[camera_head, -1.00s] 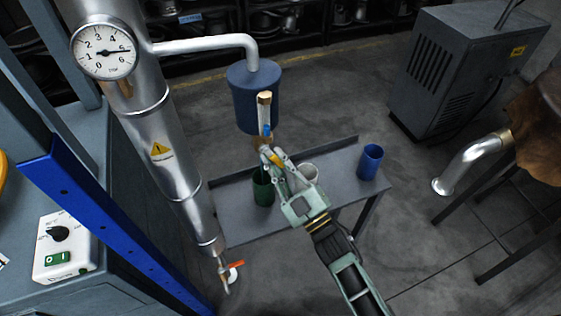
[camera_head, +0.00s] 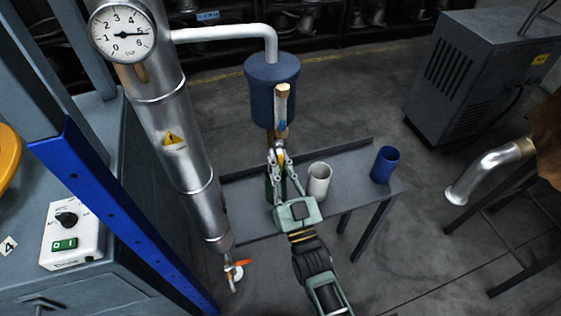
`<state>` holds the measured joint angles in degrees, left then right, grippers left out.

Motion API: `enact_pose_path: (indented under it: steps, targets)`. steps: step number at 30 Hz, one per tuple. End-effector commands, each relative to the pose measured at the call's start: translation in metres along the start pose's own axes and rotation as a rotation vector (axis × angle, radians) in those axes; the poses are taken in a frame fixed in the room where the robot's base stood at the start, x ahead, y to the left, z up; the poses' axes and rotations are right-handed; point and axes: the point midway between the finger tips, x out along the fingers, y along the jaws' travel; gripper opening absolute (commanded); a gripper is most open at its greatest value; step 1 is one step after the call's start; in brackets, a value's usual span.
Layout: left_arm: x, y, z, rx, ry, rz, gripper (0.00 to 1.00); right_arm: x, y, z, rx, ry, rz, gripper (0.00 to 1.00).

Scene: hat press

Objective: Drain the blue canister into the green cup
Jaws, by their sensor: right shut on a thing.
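The blue canister (camera_head: 271,88) hangs from a silver pipe above the small grey table. A pale sight tube with a brass-coloured cap (camera_head: 282,108) stands on its front, with a small blue part (camera_head: 282,128) near the tube's lower end. The green cup (camera_head: 269,187) stands on the table below the canister, largely hidden behind my right gripper. My right gripper (camera_head: 278,157) reaches up from below, its fingers shut at the fitting under the sight tube. The fingers hide what exactly they hold. My left gripper is out of view.
A white cup (camera_head: 319,180) and a blue cup (camera_head: 385,164) stand on the grey table (camera_head: 345,199), right of the green cup. A thick silver pipe with a gauge (camera_head: 122,32) and an orange-handled tap (camera_head: 236,268) stands left. A blue beam (camera_head: 120,225) runs nearby.

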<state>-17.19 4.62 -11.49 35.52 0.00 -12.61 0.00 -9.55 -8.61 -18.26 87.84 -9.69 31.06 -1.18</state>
Motion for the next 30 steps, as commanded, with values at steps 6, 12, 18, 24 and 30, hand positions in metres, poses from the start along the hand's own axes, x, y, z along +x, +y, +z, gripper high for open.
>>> enact_pose_path:
  steps: [6, 12, 18, 24, 30]
  targets:
    - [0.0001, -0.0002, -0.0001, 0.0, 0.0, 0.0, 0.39, -0.0006, -0.0002, 0.0007, 0.015, -0.002, 0.004, 0.0]
    - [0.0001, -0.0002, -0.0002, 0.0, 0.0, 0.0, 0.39, -0.0006, -0.0004, 0.0008, 0.015, -0.002, 0.004, 0.14]
    - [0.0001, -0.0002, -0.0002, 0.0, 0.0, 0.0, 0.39, -0.0004, -0.0005, 0.0005, 0.012, -0.002, 0.003, 0.31]
    - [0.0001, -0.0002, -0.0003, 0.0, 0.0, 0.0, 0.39, -0.0002, -0.0005, 0.0003, 0.01, -0.001, 0.002, 0.33]
    - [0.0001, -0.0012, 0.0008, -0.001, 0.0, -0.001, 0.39, -0.0055, -0.0005, 0.0009, 0.009, -0.002, 0.002, 0.33]
